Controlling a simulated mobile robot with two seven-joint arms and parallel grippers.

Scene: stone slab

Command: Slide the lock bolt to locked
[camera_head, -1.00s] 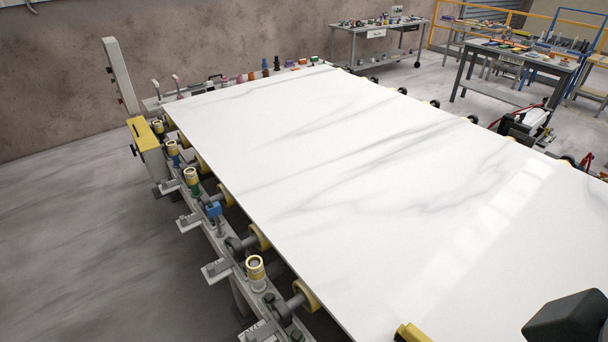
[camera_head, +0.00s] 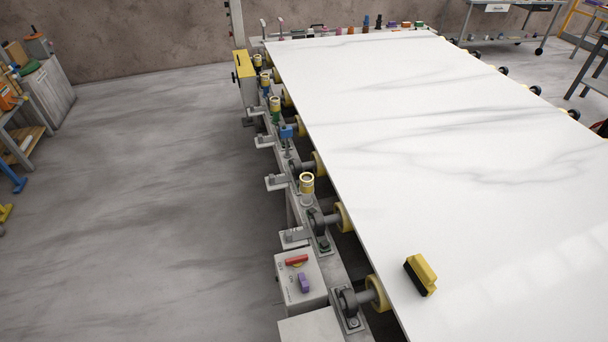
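I cannot tell which part is the lock bolt. A pale box (camera_head: 290,275) at the lower middle, beside the conveyor frame, carries a red handle-like part (camera_head: 296,260) and a purple knob-like part (camera_head: 304,283) on its top. A small blue part (camera_head: 288,131) sits on a post farther along the frame's left rail. Their exact shapes and positions are too small to read. Neither of my grippers shows in the view.
A large white stone slab (camera_head: 430,130) lies on yellow rollers. A yellow and black brush (camera_head: 421,274) lies on its near part. A yellow box (camera_head: 244,65) stands at the far left corner. The grey floor (camera_head: 170,180) on the left is clear.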

